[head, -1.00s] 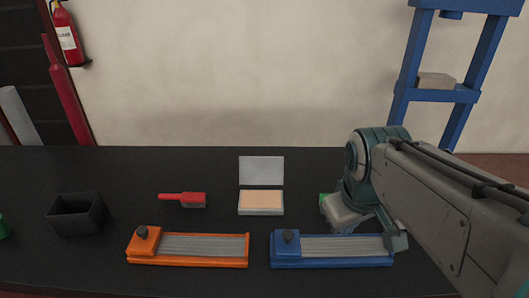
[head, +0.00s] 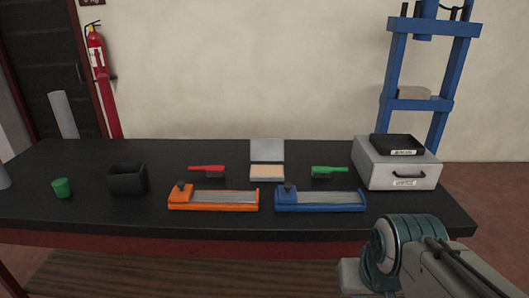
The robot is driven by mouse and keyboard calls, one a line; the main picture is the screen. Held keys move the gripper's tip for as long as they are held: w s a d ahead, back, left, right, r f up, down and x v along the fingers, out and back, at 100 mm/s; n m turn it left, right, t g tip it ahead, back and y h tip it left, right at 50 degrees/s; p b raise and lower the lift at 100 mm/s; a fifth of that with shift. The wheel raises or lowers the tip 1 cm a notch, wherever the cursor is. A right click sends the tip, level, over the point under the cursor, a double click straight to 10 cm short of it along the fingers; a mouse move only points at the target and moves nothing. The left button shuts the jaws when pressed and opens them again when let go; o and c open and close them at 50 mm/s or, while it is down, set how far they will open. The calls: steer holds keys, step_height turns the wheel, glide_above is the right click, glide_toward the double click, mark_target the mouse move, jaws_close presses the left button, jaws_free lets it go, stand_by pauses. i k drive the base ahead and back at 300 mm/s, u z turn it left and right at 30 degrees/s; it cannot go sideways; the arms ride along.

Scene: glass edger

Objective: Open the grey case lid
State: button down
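The small grey case (head: 281,174) sits near the middle back of the black table in the head view. Its grey lid (head: 267,150) stands raised, roughly upright, at the back edge. A flat tan block or pad (head: 266,172) shows inside. My arm reaches in at the bottom right, in front of the table and well apart from the case. The fingers of my gripper are out of the frame below, so their state does not show.
A red brush (head: 207,169) and a green brush (head: 329,170) flank the case. Orange (head: 172,206) and blue (head: 279,207) fixtures lie in front. A black bin (head: 127,180) and green cup (head: 61,188) stand left. A white drawer box (head: 372,172) with a black tray (head: 397,138) stands right.

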mark_target(260, 149)
steer(key=u, duration=0.7)
steer(key=i, duration=1.65)
steer(key=z, duration=0.6)
